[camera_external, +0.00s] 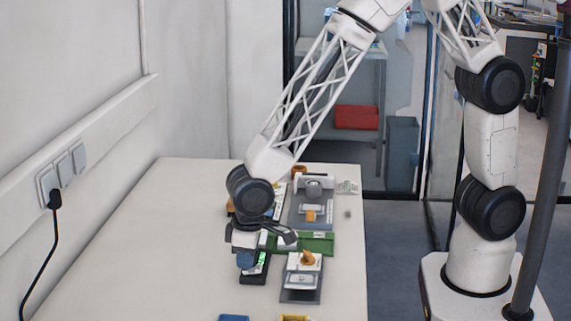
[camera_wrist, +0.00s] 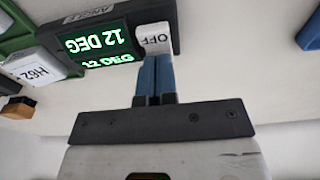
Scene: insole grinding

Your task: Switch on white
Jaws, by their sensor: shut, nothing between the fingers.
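A white switch (camera_wrist: 155,40) marked OFF sits at the end of a black box (camera_wrist: 100,28) in the wrist view. The box has a lit green display (camera_wrist: 97,45) reading "12 DEG". In the external view the black box (camera_external: 258,271) lies on the table under my gripper, partly hidden by it. My gripper (camera_wrist: 155,62) is shut, its two blue fingers together and empty. The fingertips are right at the near edge of the white switch; I cannot tell whether they touch it. In the external view my gripper (camera_external: 246,262) points down.
A green block (camera_external: 317,243) and grey fixtures (camera_external: 299,295) with white and orange parts stand right of the box. A blue item (camera_external: 234,318) lies at the table's front. The left part of the white table (camera_external: 150,240) is clear, with a wall beyond.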

